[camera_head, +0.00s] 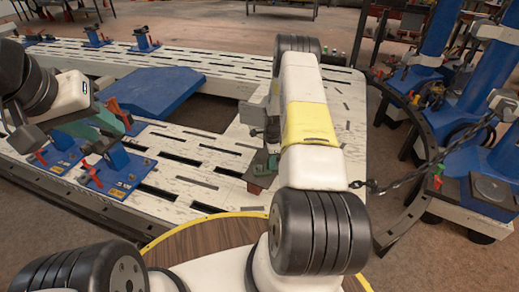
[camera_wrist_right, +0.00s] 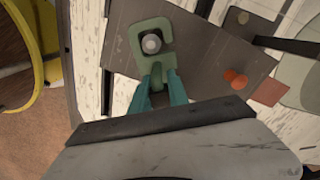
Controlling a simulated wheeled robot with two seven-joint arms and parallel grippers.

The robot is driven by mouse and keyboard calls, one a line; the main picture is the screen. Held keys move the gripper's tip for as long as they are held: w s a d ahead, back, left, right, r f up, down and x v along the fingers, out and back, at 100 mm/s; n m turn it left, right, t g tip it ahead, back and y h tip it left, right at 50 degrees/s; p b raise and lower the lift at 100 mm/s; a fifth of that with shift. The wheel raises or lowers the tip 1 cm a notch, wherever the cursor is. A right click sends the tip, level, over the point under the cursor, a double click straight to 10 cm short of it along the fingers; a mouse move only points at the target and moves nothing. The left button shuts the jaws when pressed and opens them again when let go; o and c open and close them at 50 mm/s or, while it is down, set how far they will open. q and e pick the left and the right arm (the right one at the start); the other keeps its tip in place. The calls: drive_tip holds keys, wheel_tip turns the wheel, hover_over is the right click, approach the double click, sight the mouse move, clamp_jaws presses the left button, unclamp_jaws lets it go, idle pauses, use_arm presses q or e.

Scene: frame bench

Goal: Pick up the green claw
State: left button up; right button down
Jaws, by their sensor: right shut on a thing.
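The green claw (camera_wrist_right: 139,50) is a C-shaped piece in the right wrist view, around a round grey pin on a dark plate (camera_wrist_right: 205,47). My right gripper's teal fingers (camera_wrist_right: 162,85) are shut on the claw's near end. In the head view, my right gripper (camera_head: 268,150) is low over the white frame, partly hidden by my arm, and a bit of green shows there. My left gripper (camera_head: 98,118) is at the left with its teal fingers apart and empty, above blue clamp fixtures.
The white slotted frame bench (camera_head: 200,170) fills the middle. Blue clamp fixtures with red handles (camera_head: 118,170) stand on its left part, and a large blue block (camera_head: 150,92) lies behind. Blue columns (camera_head: 480,70) and a dark curved rail (camera_head: 405,110) stand at the right.

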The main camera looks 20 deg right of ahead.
drive_tip(key=shift+w+r, duration=0.1)
drive_tip(key=shift+r, duration=0.05)
wheel_tip(320, 180, up, 9)
drive_tip(key=shift+f, duration=0.1)
drive_tip(key=shift+r, duration=0.5)
